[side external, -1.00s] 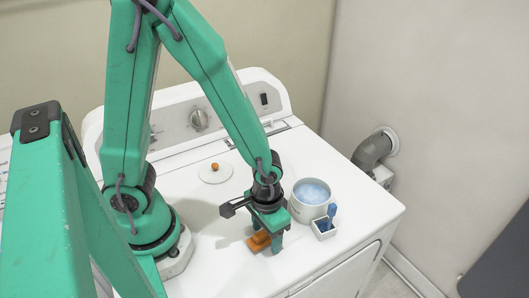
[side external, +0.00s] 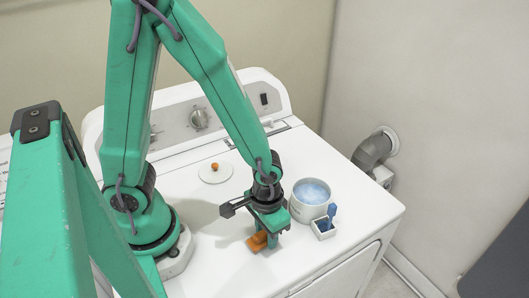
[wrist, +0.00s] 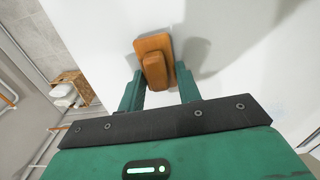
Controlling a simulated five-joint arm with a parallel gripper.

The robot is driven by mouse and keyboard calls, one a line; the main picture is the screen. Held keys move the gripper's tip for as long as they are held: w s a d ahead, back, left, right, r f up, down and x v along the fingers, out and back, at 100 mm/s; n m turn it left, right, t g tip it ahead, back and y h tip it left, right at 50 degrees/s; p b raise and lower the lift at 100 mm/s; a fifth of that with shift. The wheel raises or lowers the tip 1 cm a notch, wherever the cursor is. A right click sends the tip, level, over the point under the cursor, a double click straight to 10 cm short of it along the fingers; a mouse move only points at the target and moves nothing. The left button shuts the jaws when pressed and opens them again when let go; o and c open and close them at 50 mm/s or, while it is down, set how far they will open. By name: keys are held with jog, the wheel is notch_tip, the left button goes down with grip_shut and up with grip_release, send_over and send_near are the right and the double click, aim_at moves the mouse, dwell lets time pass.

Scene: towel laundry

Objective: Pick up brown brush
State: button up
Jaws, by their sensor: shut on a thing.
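The brown brush (side external: 256,242) is a small orange-brown block with a raised grip, on the white machine top near its front edge. It also shows in the wrist view (wrist: 153,49), between my fingertips at the top middle. My gripper (side external: 264,236) points down over it, with its fingers on either side of the raised grip. In the wrist view my gripper (wrist: 160,90) is shut on the brush. Its fingers partly hide the brush in the side view. I cannot tell whether the brush is clear of the surface.
A round white lid with an orange knob (side external: 214,174) lies behind. The machine's front edge is close.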

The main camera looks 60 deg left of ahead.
jog(key=shift+r, duration=0.15)
jog(key=shift+r, duration=1.6)
jog(key=s+d+r, duration=0.6)
jog(key=s+r, duration=0.1)
jog(key=s, duration=0.2)
jog(key=shift+s+d+r, duration=0.25)
jog(key=shift+d, duration=0.15)
jog(key=shift+o, duration=0.8)
jog(key=shift+c, duration=0.2)
jog(key=shift+w, duration=0.1)
